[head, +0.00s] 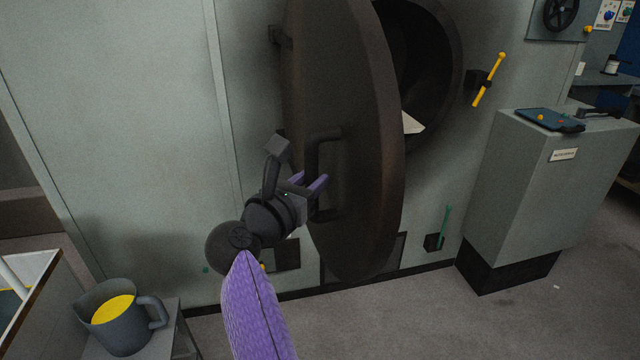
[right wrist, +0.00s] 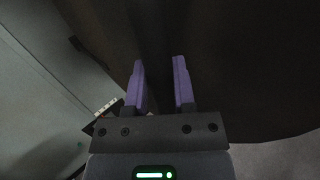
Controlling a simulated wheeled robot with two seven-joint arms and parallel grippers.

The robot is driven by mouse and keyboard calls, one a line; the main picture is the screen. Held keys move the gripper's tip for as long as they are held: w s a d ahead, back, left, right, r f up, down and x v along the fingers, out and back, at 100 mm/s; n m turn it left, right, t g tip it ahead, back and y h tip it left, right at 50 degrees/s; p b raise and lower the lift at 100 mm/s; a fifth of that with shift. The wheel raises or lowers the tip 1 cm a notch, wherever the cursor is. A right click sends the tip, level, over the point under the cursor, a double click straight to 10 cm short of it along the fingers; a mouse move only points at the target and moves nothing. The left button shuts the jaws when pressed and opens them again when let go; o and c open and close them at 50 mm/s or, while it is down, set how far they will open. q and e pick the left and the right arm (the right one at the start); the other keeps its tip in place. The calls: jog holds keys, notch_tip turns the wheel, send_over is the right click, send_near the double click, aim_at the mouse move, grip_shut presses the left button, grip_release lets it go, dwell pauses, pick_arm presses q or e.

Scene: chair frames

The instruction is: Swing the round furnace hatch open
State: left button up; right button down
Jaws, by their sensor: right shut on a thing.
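The round furnace hatch (head: 365,170) is a thick dark brown disc standing swung out from the furnace wall, its hinge side at the left. The round opening (head: 440,60) shows dark behind it, partly hidden by the hatch. A dark bar handle (head: 312,152) sticks out from the hatch face. My right gripper (head: 319,185), with purple fingers, is shut on this handle. In the right wrist view the fingers (right wrist: 160,85) stand a little apart against the dark hatch; the handle between them is hard to make out. My left gripper is not in view.
A grey console (head: 530,190) stands right of the furnace, with a dark tray (head: 545,119) on top. A yellow lever (head: 489,80) sits on the wall right of the opening. A grey jug (head: 122,325) with yellow contents stands lower left. The floor at lower right is clear.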

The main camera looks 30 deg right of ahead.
jog(key=shift+w+a+b, duration=0.25)
jog(key=shift+a, duration=0.4)
jog(key=shift+w+a+b, duration=0.2)
jog(key=shift+w+a, duration=0.05)
jog(key=shift+a, duration=0.35)
jog(key=c, duration=0.8)
grip_release()
jog(key=shift+a, duration=0.1)
jog(key=shift+o, duration=1)
jog(key=shift+w, duration=0.15)
jog(key=shift+o, duration=1.2)
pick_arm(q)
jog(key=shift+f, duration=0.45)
